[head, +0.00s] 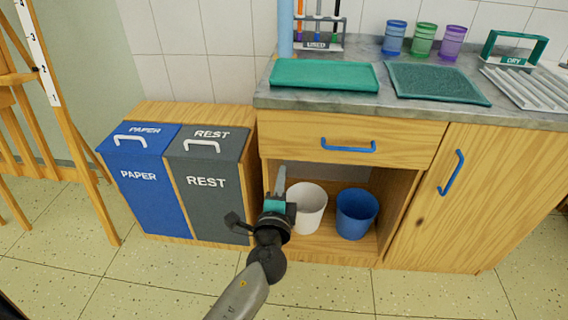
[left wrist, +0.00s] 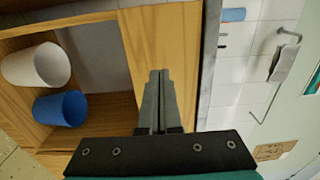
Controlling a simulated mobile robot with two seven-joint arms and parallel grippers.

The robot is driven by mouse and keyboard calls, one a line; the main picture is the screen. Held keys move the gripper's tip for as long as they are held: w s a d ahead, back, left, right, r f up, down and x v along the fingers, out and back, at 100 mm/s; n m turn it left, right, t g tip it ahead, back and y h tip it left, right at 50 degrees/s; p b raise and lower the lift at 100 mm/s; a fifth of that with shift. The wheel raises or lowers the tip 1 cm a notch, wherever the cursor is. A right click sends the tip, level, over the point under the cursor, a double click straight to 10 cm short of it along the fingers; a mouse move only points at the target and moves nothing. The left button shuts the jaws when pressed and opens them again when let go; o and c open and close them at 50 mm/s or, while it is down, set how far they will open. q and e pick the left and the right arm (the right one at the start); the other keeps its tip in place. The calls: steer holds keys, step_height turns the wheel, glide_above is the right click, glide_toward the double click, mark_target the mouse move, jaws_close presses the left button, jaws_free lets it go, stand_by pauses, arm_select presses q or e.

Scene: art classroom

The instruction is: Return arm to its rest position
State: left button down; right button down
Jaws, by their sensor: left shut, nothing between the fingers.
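My left gripper (head: 281,180) shows in the head view in front of the low cabinet, pointing up, beside the open compartment. In the left wrist view its two fingers (left wrist: 160,90) lie together, shut, with nothing between them. In the head view the white bucket (head: 309,207) stands just right of the gripper, partly behind it, inside the compartment. My right gripper is in neither view.
A blue bucket (head: 356,213) stands beside the white one. The drawer (head: 405,144) above is closed. Blue PAPER (head: 140,190) and grey REST (head: 207,190) bins stand left. An easel (head: 62,115) is at far left. The front floor (head: 420,292) is clear.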

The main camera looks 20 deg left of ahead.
arm_select(q)
steer(key=shift+v, duration=0.9)
steer(key=shift+s, duration=0.1)
